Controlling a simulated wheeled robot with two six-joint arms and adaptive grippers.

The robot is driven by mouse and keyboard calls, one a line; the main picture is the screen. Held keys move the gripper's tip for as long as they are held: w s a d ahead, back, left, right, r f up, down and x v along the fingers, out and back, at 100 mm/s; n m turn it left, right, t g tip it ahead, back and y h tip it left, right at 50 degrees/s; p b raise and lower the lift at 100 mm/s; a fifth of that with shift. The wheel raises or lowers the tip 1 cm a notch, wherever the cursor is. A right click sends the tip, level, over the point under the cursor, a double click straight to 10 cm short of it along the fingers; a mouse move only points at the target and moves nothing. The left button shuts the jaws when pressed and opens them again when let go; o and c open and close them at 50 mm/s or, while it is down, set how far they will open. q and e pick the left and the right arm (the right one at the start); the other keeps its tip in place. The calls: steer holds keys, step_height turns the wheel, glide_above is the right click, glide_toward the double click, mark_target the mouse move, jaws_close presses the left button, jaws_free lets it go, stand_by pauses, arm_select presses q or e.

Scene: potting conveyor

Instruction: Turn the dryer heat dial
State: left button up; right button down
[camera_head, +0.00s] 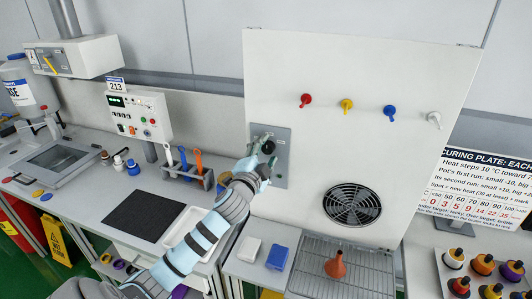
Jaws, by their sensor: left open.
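A dark round knob (268,147) sits on a grey plate (283,163) on the tall white panel; it looks like a dial, but its markings are too small to read. My left gripper (261,160) is open in front of the plate, right at the knob. Its fingers partly cover the plate and the knob's surroundings. I cannot tell whether they touch the knob. My right gripper is not in view.
The white panel (330,70) carries red, yellow, blue and white pegs and a round fan grille (352,205). A tool holder (197,176) and black mat (142,214) lie left.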

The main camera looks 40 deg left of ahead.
arm_select(q)
steer(key=shift+s, duration=0.1)
steer(key=v, duration=1.2)
